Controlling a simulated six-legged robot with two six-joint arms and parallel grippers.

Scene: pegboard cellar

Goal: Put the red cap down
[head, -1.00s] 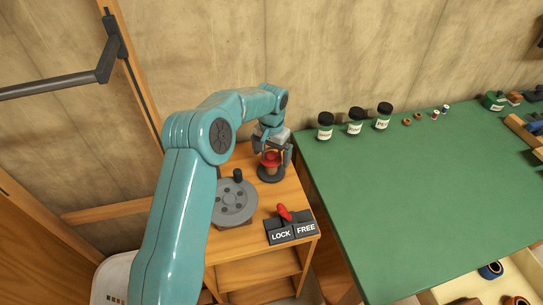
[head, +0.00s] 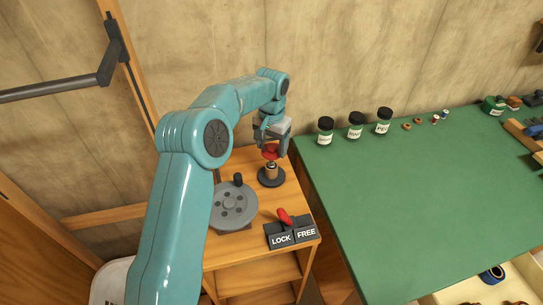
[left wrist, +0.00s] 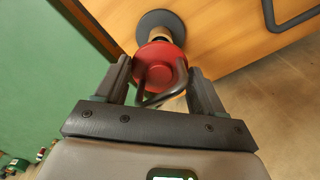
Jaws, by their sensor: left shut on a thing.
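My left gripper (head: 271,148) is shut on the red cap (head: 270,153). In the left wrist view the round red cap (left wrist: 157,62) shows between the two dark fingers, with a thin bent metal loop in front of it. Below the cap a short tan post (head: 271,169) stands on a dark round base (head: 268,180) on the small wooden cabinet. The cap is over the top of the post; I cannot tell if there is a full gap between them. My right gripper is not in view.
On the cabinet top (head: 250,165) are a grey wheel with a black knob (head: 234,206) and a LOCK/FREE switch with a red lever (head: 286,217). To the right a green bench (head: 410,185) carries jars (head: 355,125) along its back edge. Its middle is clear.

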